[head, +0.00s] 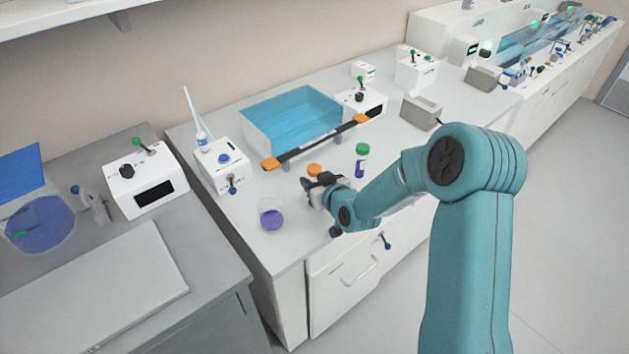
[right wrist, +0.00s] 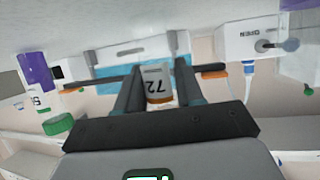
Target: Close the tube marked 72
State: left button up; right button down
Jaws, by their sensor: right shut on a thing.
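The tube marked 72 (right wrist: 158,84) shows upside down in the right wrist view, with a white label and an orange band at its top end. It sits between the fingers of my right gripper (right wrist: 158,92), which is shut on it. In the head view, an orange cap (head: 314,169) shows just beyond my right gripper (head: 316,184); the tube body is mostly hidden there. I cannot tell how the cap sits on the tube. My left gripper is out of view.
A green-capped tube (head: 361,160) with purple contents stands right of the gripper. A beaker of purple liquid (head: 271,218) stands at the left front. A blue water bath (head: 290,120) with an orange-ended bar (head: 315,143) lies behind. White devices (head: 218,168) flank it.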

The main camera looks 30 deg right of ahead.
jog(key=shift+r, duration=0.15)
jog(key=shift+f+b, duration=0.3)
jog(key=c, duration=0.7)
grip_release()
jog(key=shift+r, duration=0.1)
jog(key=shift+r+p, duration=0.15)
jog(key=shift+p, duration=0.15)
jog(key=shift+s+r, duration=0.1)
jog(key=shift+s, duration=0.05)
jog(key=b+v, duration=0.1)
jog(key=v, duration=1)
jog(key=shift+s+a+r, duration=0.1)
jog(key=shift+s, duration=0.25)
jog(key=shift+s, duration=0.1)
